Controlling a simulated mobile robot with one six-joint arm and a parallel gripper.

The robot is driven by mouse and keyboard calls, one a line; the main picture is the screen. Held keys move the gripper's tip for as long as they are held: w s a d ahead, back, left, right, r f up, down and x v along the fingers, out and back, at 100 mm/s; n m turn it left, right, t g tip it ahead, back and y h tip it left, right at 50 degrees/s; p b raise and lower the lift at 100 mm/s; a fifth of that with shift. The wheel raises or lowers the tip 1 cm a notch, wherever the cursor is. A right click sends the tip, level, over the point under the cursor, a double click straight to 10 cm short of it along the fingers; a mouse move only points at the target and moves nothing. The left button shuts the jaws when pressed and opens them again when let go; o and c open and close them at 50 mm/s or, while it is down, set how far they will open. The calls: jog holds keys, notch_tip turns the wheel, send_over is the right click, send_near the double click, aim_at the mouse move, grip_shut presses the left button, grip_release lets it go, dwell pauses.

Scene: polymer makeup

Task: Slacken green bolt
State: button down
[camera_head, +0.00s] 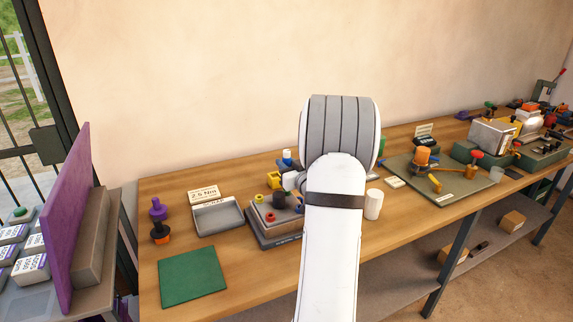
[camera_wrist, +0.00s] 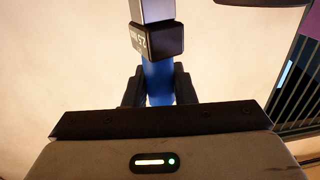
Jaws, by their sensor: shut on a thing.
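In the wrist view my gripper (camera_wrist: 159,86) is shut on a blue-handled tool (camera_wrist: 157,72). A dark block with white lettering (camera_wrist: 158,39) sits on the tool above the fingers. In the head view my white arm hides the gripper and most of the tool. A grey fixture block (camera_head: 262,228) on the bench carries a yellow, a black and a red knob-like part. Its right side is hidden behind my arm. I cannot make out a green bolt; a small green piece (camera_head: 382,146) shows just right of my arm, too little to identify.
A card reading 2.5 Nm (camera_head: 204,193) stands behind a grey tray (camera_head: 217,216). A purple and orange part (camera_head: 159,220) and a green mat (camera_head: 192,277) are at left. A white cup (camera_head: 373,204) stands right of my arm. A dark green board (camera_head: 452,190) holds orange parts.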

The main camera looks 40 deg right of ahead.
jog(key=shift+n+y+p, duration=0.3)
jog(key=shift+n+y, duration=0.6)
jog(key=shift+y, duration=0.5)
jog(key=shift+n+y+p, duration=0.35)
jog(key=shift+n+y, duration=0.15)
jog(key=shift+y, duration=0.3)
jog(key=shift+n+y, duration=0.4)
jog(key=shift+y, duration=0.2)
